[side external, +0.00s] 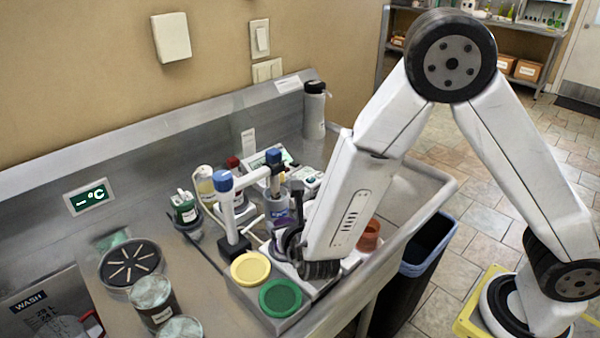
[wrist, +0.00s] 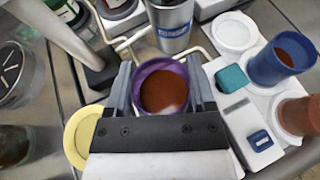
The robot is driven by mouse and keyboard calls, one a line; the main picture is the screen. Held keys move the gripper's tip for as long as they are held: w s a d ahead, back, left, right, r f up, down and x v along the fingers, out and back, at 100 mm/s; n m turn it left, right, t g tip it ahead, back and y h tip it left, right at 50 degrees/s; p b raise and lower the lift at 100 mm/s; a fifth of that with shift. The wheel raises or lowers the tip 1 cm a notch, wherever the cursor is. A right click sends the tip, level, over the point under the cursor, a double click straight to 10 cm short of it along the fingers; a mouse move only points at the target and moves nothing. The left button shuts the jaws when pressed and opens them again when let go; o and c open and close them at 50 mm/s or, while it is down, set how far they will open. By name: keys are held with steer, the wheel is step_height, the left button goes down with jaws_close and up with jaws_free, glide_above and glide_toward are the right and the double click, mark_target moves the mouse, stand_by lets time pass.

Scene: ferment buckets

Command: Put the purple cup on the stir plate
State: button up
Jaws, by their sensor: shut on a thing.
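The purple cup (wrist: 160,65) sits between the two fingers of my gripper (wrist: 163,88) in the wrist view, with reddish-brown contents showing inside. The gripper is shut on it, and the cup looks upright. In the side view my gripper (side external: 300,250) is low over the bench and hides most of the cup. A white device that looks like the stir plate (wrist: 232,100) lies just right of the gripper in the wrist view. It has a bare white disc (wrist: 236,30), a teal block and a blue block. I cannot tell the cup's height above the surface.
A blue cup (wrist: 283,58) and a terracotta cup (wrist: 297,115) stand to the right. A yellow disc (side external: 250,268) and a green disc (side external: 280,297) lie near the bench front. A stand with a blue-capped post (side external: 224,200) and a grey labelled container (wrist: 172,25) are close by.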

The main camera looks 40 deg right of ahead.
steer(key=shift+f, duration=0.3)
steer(key=o, duration=1.2)
steer(key=shift+o, duration=0.2)
steer(key=shift+r, duration=0.1)
steer(key=shift+s+r, duration=0.1)
steer(key=v, duration=1.2)
